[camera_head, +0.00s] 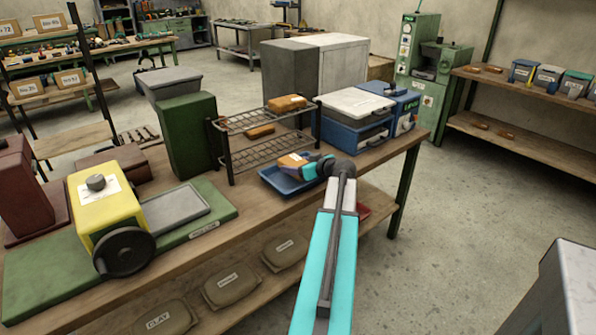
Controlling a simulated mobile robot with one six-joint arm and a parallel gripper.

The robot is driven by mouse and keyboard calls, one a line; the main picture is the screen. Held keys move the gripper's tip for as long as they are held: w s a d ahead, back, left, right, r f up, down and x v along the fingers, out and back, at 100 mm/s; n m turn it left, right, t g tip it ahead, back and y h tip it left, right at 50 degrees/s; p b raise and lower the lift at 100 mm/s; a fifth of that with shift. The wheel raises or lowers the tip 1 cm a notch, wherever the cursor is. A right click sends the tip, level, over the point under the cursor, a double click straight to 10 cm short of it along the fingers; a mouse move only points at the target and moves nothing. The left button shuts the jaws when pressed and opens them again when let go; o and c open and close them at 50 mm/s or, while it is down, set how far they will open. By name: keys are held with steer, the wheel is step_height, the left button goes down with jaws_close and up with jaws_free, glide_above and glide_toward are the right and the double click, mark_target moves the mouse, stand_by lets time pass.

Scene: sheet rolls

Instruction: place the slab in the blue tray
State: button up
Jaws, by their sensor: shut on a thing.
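The slab (292,162), an orange-brown block with a pale label, is at the tip of my gripper (308,165), over the blue tray (268,182). My gripper is shut on its right end. The tray is shallow and sits near the front edge of the workbench. The arm and gripper hide part of the tray's right side. I cannot tell whether the slab touches the tray floor.
A black wire rack (262,162) with similar orange-brown slabs (287,103) stands just behind the tray. Blue cases (350,128) are at right. A red tray (363,211) is partly hidden behind my arm. A yellow machine (105,208) stands at left.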

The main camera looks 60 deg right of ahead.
steer(key=shift+w+d, duration=0.15)
steer(key=shift+d, duration=0.1)
steer(key=shift+w+d, duration=0.2)
steer(key=shift+d, duration=0.25)
steer(key=shift+a+f+p, duration=0.1)
steer(key=shift+f+p, duration=0.45)
steer(key=shift+f, duration=1.25)
steer(key=shift+f, duration=0.1)
steer(key=o, duration=1.5)
steer(key=b+v, duration=0.2)
steer(key=v, duration=1)
steer(key=shift+s, duration=0.1)
